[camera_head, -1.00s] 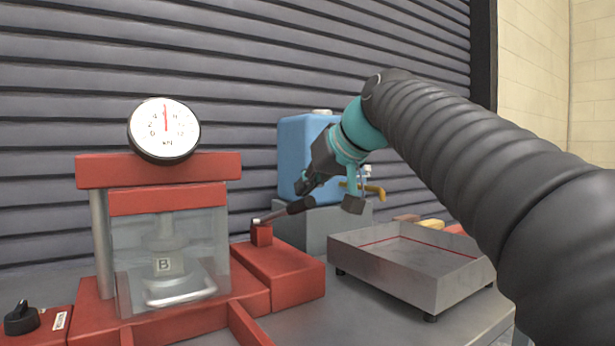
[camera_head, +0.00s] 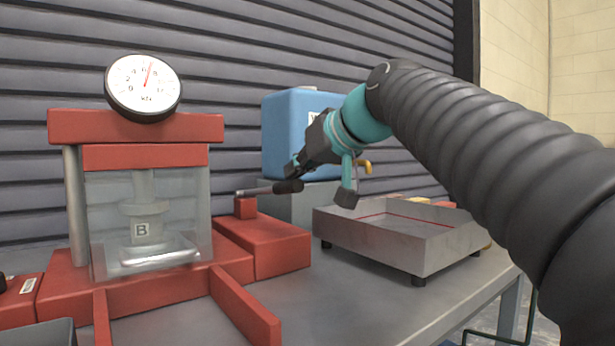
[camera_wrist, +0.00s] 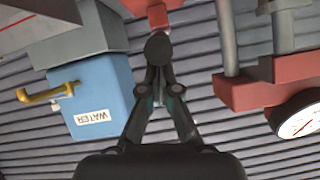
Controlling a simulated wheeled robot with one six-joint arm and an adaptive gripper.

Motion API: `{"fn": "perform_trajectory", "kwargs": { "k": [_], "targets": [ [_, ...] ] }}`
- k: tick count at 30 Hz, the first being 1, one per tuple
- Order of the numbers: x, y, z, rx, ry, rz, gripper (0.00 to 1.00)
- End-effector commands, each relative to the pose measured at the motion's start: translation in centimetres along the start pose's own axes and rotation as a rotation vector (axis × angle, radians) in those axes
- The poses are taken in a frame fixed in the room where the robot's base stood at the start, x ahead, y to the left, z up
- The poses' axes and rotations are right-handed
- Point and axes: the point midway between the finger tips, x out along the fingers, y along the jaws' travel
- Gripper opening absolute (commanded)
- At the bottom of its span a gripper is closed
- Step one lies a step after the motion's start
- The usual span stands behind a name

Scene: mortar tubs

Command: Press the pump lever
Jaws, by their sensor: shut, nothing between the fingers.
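The pump lever (camera_head: 258,190) is a thin metal rod with a dark grip, set in a red block on the red press (camera_head: 270,247). It stands nearly level and points right. My gripper (camera_head: 291,170) is shut and empty, pointing down-left just above the grip, and appears to touch it. In the wrist view the lever's round dark grip end (camera_wrist: 158,47) sits right at the fingertips and hides part of the lever. The press holds a cylinder marked B (camera_head: 142,230) behind a clear guard. Its gauge (camera_head: 143,88) has a red needle just right of the top.
A blue water container (camera_head: 285,135) with a yellow tap stands on a grey block behind my gripper. A shallow metal tray (camera_head: 390,240) on feet is to the right. A dark knob is at the far left.

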Motion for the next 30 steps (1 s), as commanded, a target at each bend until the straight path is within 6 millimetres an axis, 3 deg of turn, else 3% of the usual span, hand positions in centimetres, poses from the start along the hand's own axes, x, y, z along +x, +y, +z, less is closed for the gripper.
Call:
{"fn": "perform_trajectory", "kwargs": {
  "k": [1, 15, 30],
  "targets": [
    [0.6, 0.1, 1.0, -0.001, -0.003, -0.003, 0.0],
    [2.3, 1.2, 5.3, -0.002, -0.007, -0.007, 0.0],
    [3.1, 1.6, 6.5, -0.001, -0.02, -0.004, 0.0]
  ]
}}
